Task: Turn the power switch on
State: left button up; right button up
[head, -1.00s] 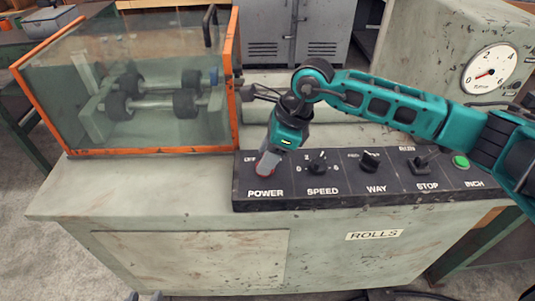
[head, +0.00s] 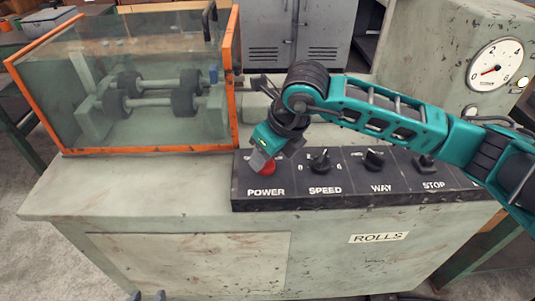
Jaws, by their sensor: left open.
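The red power switch (head: 268,168) sits above the POWER label at the left end of the black control panel (head: 300,203). It is partly hidden by my right gripper (head: 259,160), whose teal arm comes in from the right over the panel. The grey finger is at the upper left of the red switch, touching or very close to it. I cannot tell whether these jaws are open or shut. The switch's position marks are hidden.
The speed knob (head: 319,161), way knob (head: 374,159) and stop control (head: 424,162) stand right of the power switch, beneath my right arm. A glass guard with an orange frame (head: 235,80) covers the rollers at left. A gauge (head: 496,65) is at upper right.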

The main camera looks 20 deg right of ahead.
dwell(0.5)
pick_arm(q)
jog(key=shift+a+f, duration=0.1)
pick_arm(e)
jog(key=o, duration=1.1)
jog(key=shift+c, duration=0.2)
pick_arm(q)
jog(key=shift+s+a+p, duration=0.2)
jog(key=shift+a+p, duration=0.05)
jog(key=shift+p, duration=0.3)
pick_arm(e)
jog(key=v, duration=1.3)
pick_arm(q)
jog(key=shift+r, duration=0.2)
